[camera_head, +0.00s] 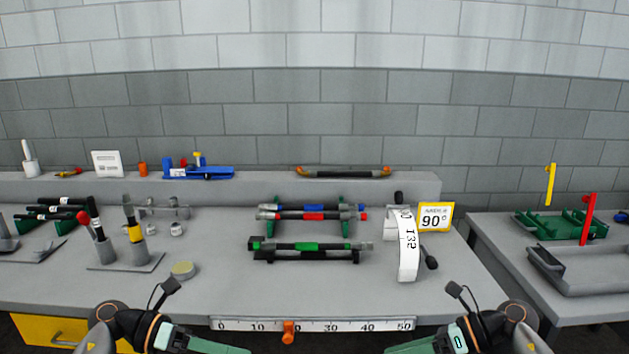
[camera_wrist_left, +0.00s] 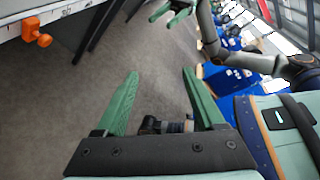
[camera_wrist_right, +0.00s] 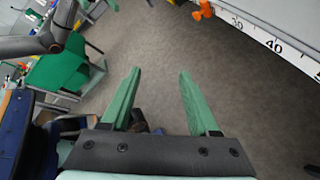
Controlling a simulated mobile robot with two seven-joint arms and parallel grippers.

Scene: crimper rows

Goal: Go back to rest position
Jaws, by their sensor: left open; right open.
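My left gripper (camera_wrist_left: 160,98) is open and empty in the left wrist view, with bare grey floor between its green fingers. My right gripper (camera_wrist_right: 160,98) is also open and empty over the floor in the right wrist view. In the head view both arms show at the bottom edge, in front of the table's front edge. Neither gripper touches anything on the table. The fingertips are only partly in the head view.
Black bars with green (camera_head: 308,247) and red (camera_head: 312,216) bands lie on supports mid-table. A ruler (camera_head: 345,325) with an orange slider (camera_head: 289,332) runs along the front edge. A 90° sign (camera_head: 435,217) stands right. A side table (camera_head: 590,298) holds grey and green trays.

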